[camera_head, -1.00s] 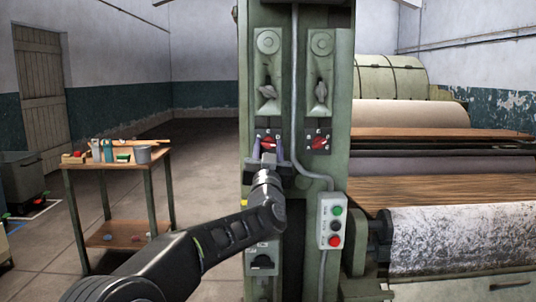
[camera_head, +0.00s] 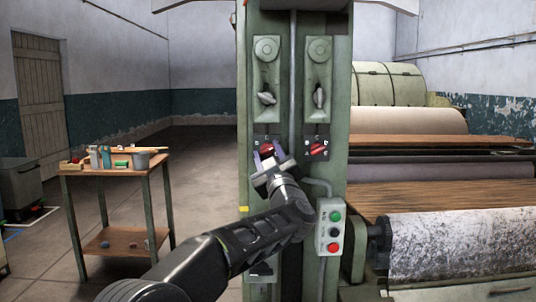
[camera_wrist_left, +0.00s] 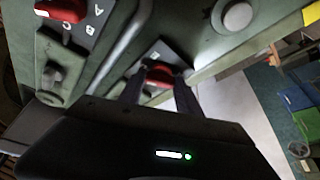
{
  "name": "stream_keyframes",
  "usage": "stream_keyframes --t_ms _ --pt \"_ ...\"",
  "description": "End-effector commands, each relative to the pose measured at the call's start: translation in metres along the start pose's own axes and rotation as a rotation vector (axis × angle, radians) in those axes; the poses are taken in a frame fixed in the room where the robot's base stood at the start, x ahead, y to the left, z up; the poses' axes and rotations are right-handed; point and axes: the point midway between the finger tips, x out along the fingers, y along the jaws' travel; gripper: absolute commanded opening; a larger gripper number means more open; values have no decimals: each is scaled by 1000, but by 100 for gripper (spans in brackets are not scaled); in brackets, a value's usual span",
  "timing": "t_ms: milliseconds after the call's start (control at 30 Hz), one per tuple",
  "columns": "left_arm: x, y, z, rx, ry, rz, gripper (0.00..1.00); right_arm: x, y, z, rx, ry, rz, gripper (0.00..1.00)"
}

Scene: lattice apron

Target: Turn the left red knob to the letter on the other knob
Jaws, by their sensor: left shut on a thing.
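The left red knob (camera_head: 266,150) sits on a dark lettered plate on the green machine column. My left gripper (camera_head: 269,157) reaches it from below, its fingers on either side of it. In the left wrist view the same red knob (camera_wrist_left: 158,73) is between the fingertips, and my left gripper (camera_wrist_left: 158,84) is shut on it. The other red knob (camera_head: 318,149) is on its own plate to the right, tilted slightly. It also shows in the wrist view (camera_wrist_left: 62,10), beside white letters. Its pointed letter is too small to tell. The fingers partly hide the left plate's letters.
Grey levers (camera_head: 266,98) sit above the knobs. A conduit runs between the two plates. A push-button box (camera_head: 331,227) is close on the right of my wrist. A wooden table (camera_head: 120,166) with small items stands at left; the floor between is clear.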

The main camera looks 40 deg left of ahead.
Motion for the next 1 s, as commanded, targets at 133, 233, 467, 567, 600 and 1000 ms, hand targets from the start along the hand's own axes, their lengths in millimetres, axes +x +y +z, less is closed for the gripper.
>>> stream_keyframes --t_ms 133,233,467,567,600,1000 --pt "0 0 1 -3 -2 -1 0 0 0 0 0 0 0 34" --pt "0 0 1 -3 -2 -1 0 0 0 0 0 0 0 34" --pt "0 0 1 -2 -2 -1 51 0 0 0 0 0 0 34" --pt "0 0 1 -2 -1 0 59 0 0 0 0 0 0 34" --pt "0 0 0 -2 -1 0 62 0 0 0 0 0 0 34" --pt "-9 0 0 -3 0 0 62 2 1 0 0 0 0 34"
